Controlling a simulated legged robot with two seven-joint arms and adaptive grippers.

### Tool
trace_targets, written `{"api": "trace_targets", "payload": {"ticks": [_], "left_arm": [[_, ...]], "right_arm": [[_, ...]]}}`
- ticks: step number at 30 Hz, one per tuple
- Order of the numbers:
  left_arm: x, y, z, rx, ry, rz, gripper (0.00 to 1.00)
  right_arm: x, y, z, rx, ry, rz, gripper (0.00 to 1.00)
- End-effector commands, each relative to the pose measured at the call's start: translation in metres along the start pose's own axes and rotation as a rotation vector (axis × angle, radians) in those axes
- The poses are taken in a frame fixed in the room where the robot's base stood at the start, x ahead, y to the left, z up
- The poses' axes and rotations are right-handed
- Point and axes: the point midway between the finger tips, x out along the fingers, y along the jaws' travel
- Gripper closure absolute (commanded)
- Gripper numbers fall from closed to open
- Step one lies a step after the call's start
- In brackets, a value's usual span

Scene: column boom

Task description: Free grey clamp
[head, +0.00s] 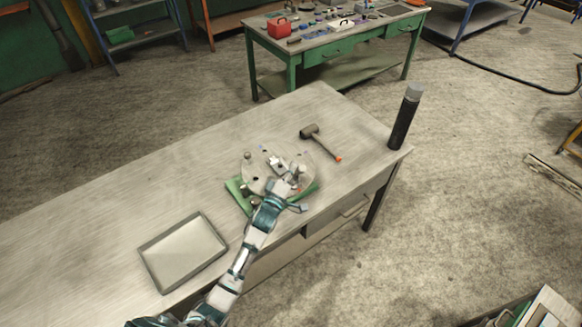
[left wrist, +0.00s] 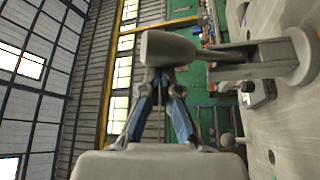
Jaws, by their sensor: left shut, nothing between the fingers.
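A round pale plate (head: 255,183) with holes and small fittings lies on a green base (head: 236,190) on the workbench. A grey clamp (head: 276,163) stands near the middle of the plate. In the left wrist view a grey bar with a rounded end, which looks like the clamp's handle (left wrist: 170,48), crosses in front of my fingertips. My left gripper (head: 291,178) is over the plate's right side, close to the clamp. Its blue fingers (left wrist: 160,80) are shut and hold nothing. Whether they touch the clamp cannot be told. My right gripper is not in view.
A mallet (head: 320,142) with a dark head and orange handle end lies behind the plate. A shallow grey tray (head: 150,268) is at the front left. A dark cylinder (head: 404,120) stands at the bench's right corner. The bench (head: 130,185) is clear at the far left.

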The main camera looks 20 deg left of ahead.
Motion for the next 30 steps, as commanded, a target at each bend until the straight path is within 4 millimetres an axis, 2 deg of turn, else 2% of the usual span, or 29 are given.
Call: {"api": "trace_targets", "payload": {"ticks": [20, 30], "left_arm": [[-0.005, -0.001, 0.009, 0.081, -0.002, 0.046, 1.0], [-0.012, -0.006, 0.022, 0.209, -0.003, 0.121, 1.0]], "right_arm": [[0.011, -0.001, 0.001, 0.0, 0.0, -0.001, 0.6], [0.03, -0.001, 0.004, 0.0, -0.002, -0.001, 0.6]]}}
